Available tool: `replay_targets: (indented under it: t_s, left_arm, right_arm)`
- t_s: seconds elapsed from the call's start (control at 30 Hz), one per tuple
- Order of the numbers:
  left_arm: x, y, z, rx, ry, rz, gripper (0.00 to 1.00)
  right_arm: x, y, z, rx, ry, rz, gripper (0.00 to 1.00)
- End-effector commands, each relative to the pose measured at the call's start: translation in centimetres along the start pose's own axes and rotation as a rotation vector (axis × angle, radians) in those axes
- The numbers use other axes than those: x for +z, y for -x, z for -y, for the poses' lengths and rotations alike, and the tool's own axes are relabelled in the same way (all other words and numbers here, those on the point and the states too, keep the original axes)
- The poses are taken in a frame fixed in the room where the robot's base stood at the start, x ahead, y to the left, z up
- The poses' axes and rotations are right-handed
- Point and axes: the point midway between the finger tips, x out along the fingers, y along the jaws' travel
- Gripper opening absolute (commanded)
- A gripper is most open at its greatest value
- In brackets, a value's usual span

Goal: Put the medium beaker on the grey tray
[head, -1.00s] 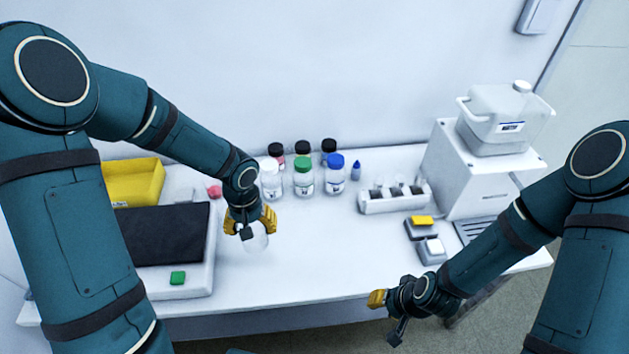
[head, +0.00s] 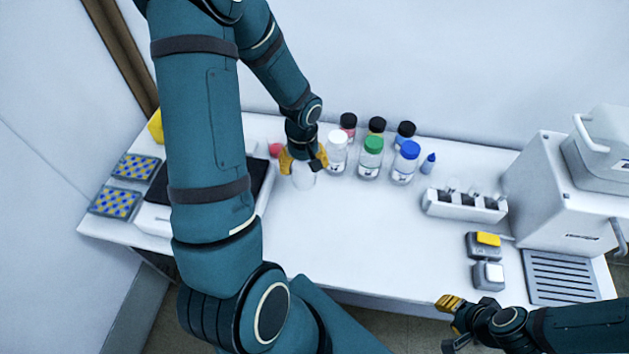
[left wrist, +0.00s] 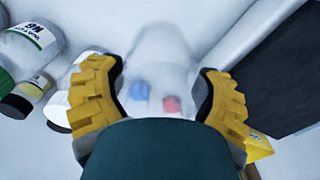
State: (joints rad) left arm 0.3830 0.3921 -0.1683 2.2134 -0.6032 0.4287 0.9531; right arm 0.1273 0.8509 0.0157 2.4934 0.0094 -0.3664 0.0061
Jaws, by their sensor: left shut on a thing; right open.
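My left gripper (head: 303,163) is shut on a clear beaker (head: 303,180), low over the table just left of the white-capped bottle. I cannot tell whether the beaker's base touches the table. In the left wrist view the beaker (left wrist: 165,55) is between the two yellow fingers (left wrist: 160,105), with a blue and a red patch showing at it. A grey slatted tray (head: 566,278) lies at the right end of the table, below the white machine; nothing is seen on it. My right gripper (head: 448,320) is open and empty by the table's front edge.
Several capped bottles (head: 371,158) stand right of the beaker. A white rack (head: 465,206) and two small devices (head: 487,245) stand between them and the white machine (head: 565,195). A dark-topped device is partly behind my left arm. The table's front middle (head: 380,250) is clear.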

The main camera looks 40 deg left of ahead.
Motion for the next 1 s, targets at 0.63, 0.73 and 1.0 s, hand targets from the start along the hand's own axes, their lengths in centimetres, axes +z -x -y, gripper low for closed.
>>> replay_targets:
  t_s: [0.63,0.73,1.0]
  left_arm:
    - [0.0,-6.9,-0.1,0.000,-0.003,0.000,0.35]
    - [0.0,-6.8,-0.1,0.001,-0.002,-0.001,0.35]
    - [0.0,-7.1,-0.1,0.000,-0.002,-0.001,0.82]
  right_arm:
    - [0.6,-1.3,-0.5,-0.001,0.004,0.013,0.35]
    - [0.6,-1.2,-0.5,-0.001,0.004,0.013,0.35]
    - [0.8,-1.6,-0.6,-0.002,0.005,0.016,0.35]
